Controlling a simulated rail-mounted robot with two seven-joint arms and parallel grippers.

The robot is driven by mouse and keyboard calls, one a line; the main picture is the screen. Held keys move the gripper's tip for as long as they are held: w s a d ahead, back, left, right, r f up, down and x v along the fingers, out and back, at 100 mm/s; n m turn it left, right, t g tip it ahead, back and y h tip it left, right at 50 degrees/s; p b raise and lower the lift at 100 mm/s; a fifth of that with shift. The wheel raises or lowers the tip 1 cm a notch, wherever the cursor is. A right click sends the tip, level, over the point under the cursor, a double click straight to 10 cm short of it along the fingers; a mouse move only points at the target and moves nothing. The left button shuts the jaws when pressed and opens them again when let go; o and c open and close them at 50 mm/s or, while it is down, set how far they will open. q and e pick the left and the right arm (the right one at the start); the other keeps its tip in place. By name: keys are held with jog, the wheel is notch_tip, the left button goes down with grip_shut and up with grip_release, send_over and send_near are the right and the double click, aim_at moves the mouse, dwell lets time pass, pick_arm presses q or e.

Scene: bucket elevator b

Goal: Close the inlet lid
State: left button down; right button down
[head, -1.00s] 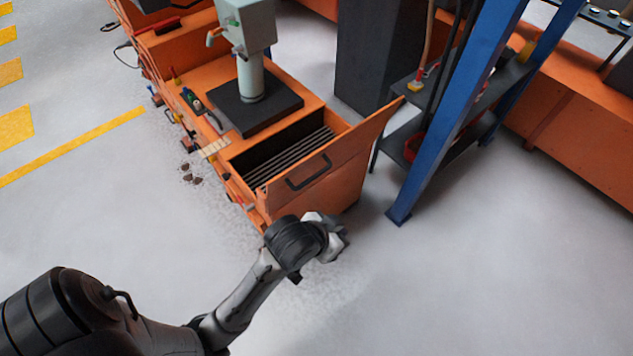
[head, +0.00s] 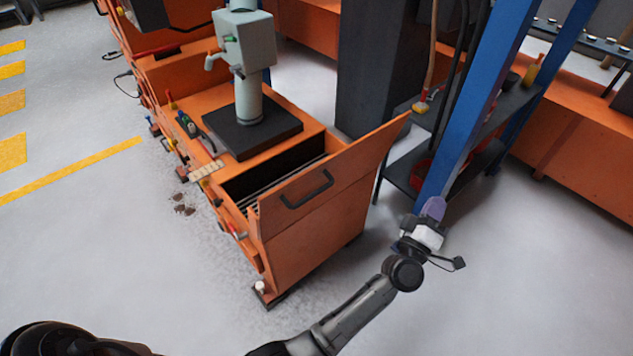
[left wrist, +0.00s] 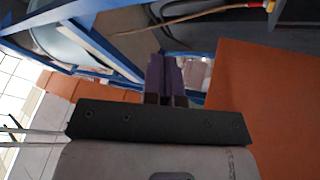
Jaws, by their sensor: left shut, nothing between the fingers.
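The inlet lid (head: 338,172) is an orange panel with a black handle (head: 307,189). It stands raised and tilted at the front edge of the orange machine's inlet (head: 275,172), which is open with dark slats inside. My left gripper (head: 434,208) is shut and empty, to the right of the lid and apart from it, in front of the blue post. In the left wrist view its purple fingers (left wrist: 167,78) are together, with an orange panel (left wrist: 265,100), likely the lid, to the right. My right gripper is not in view.
A blue post (head: 470,100) and a dark shelf (head: 490,120) stand close behind my left gripper. A grey-green pump-like unit (head: 245,60) stands on the machine behind the inlet. Small tools lie along its left edge. The floor (head: 540,270) at right is clear.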

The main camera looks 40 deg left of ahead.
pick_arm(q)
jog(key=s+a+f+n+g+y, duration=0.4)
jog(key=a+n+g+y, duration=0.35)
jog(key=n+y, duration=0.4)
jog(key=n+g+y, duration=0.6)
jog(key=n+g, duration=0.3)
jog(key=g, duration=0.4)
send_near(310, 174)
jog(key=shift+h, duration=0.25)
jog(key=b+x, duration=0.3)
jog(key=x, duration=0.4)
jog(key=shift+w+a, duration=0.1)
jog(key=shift+a, duration=0.05)
jog(key=shift+a+r, duration=0.1)
